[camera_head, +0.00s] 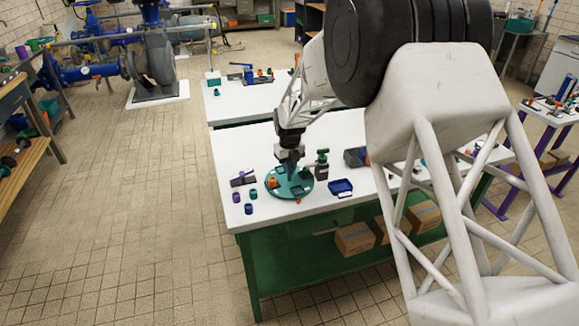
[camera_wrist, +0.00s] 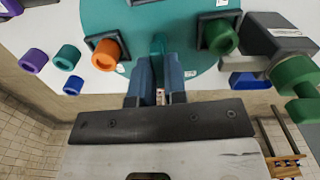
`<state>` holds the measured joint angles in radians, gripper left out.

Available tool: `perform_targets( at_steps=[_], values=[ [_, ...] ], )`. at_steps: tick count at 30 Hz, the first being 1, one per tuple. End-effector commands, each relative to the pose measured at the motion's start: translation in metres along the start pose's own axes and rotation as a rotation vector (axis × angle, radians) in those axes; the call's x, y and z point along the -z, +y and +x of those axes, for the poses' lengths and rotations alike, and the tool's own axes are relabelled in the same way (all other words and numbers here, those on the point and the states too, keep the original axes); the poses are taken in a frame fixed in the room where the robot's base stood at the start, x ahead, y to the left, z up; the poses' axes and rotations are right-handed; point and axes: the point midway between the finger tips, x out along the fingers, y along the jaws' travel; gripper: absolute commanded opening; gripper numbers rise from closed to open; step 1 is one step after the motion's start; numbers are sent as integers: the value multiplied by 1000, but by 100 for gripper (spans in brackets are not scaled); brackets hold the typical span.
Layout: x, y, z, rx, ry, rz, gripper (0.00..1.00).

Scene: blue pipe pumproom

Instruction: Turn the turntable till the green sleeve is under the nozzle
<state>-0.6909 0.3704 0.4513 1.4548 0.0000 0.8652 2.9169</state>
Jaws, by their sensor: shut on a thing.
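The round teal turntable (camera_wrist: 185,75) fills the top of the wrist view; it also shows on the white table in the head view (camera_head: 290,192). My gripper (camera_wrist: 159,65) is shut on an upright teal peg (camera_wrist: 158,44) on the turntable. The green sleeve (camera_wrist: 218,36) sits in a dark square holder right of my fingers. An orange sleeve (camera_wrist: 105,53) sits in another dark holder to the left. A grey and green fixture (camera_wrist: 283,42) stands beside the green sleeve, at the turntable's edge; it also shows in the head view (camera_head: 321,165). I cannot clearly make out its nozzle tip.
Loose purple (camera_wrist: 33,61), teal (camera_wrist: 67,57) and blue (camera_wrist: 73,85) sleeves stand left of the turntable. A blue tray (camera_head: 341,187) lies to its right. The white tabletop (camera_head: 235,150) is clear towards its back left.

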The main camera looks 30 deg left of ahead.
Motion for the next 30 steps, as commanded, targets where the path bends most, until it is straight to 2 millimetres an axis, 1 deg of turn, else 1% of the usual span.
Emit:
perform_targets(
  at_steps=[7,8,12,13,23,26,30],
  values=[
    [0,0,-1,0,-2,0,0],
    [0,0,-1,0,-2,0,14],
    [0,0,-1,0,-1,-1,36],
    [0,0,-1,0,-1,-1,38],
    [0,0,-2,0,-1,-1,38],
    [0,0,-6,0,-2,-1,38],
    [0,0,-18,1,-2,-1,38]
  ],
)
